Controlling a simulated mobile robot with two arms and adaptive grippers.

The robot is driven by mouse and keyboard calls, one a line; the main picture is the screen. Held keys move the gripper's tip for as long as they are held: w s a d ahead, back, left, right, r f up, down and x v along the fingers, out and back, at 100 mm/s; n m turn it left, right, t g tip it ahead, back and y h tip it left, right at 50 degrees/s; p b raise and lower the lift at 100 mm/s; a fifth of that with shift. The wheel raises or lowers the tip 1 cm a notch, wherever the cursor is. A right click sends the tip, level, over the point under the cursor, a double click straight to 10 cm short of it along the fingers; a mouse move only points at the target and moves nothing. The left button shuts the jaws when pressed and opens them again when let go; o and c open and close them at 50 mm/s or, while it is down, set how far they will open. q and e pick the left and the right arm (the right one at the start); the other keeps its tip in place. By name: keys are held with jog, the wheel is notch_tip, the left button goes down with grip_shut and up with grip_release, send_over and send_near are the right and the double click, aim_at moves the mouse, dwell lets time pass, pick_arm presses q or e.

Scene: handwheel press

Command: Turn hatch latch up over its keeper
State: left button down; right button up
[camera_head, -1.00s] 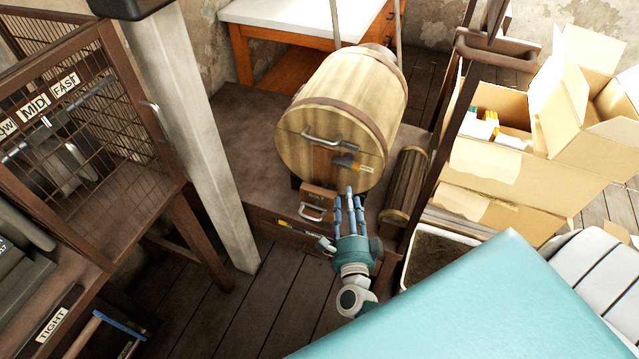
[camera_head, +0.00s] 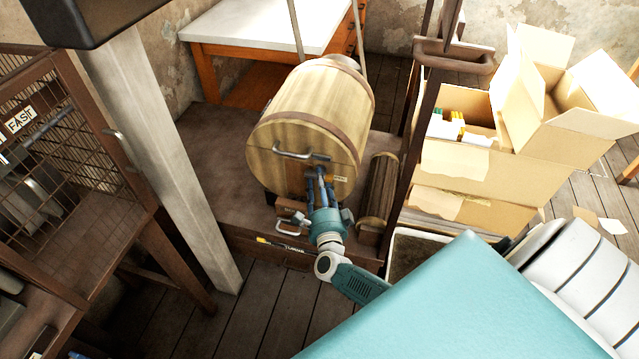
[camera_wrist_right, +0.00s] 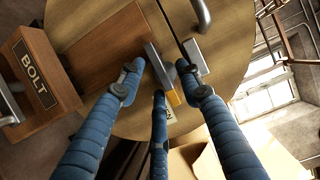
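The wooden barrel (camera_head: 300,105) lies on its side on a low platform, its round front facing me. In the right wrist view the hatch latch (camera_wrist_right: 160,66) is a grey metal bar with a yellow end, on the front beside a dark seam. A second grey metal piece (camera_wrist_right: 198,56), which looks like the keeper, sits across the seam. My right gripper (camera_head: 318,178) is at the front, partly hiding the latch. Its blue fingers (camera_wrist_right: 160,84) are spread around the latch's yellow end; I cannot tell whether they touch it. My left gripper is out of view.
A curved handle (camera_head: 300,156) is above the latch. A BOLT box (camera_wrist_right: 38,68) stands below the barrel front. A post (camera_head: 160,150) and wire cage (camera_head: 60,140) stand left. A small log (camera_head: 382,190) and cardboard boxes (camera_head: 460,160) are right.

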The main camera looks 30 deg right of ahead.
grip_shut()
pick_arm(q)
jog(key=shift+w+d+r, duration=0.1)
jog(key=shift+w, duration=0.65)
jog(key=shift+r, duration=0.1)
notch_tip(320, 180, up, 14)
jog(key=p, duration=1.4)
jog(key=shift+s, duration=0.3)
pick_arm(e)
jog(key=shift+w+a+r+n+g+h, duration=0.1)
jog(key=shift+r+n+g+h, duration=0.2)
jog(key=shift+n+g, duration=1.45)
jog(key=shift+a+r+n+g+h, duration=0.15)
jog(key=shift+n+g+h, duration=0.35)
jog(key=shift+n, duration=2.2)
jog(key=shift+w+d+r+n+g+h, duration=0.1)
jog(key=shift+r+n+g+h, duration=0.1)
jog(key=shift+n+g, duration=1.6)
jog(key=shift+n+t, duration=0.45)
jog(key=shift+n, duration=0.2)
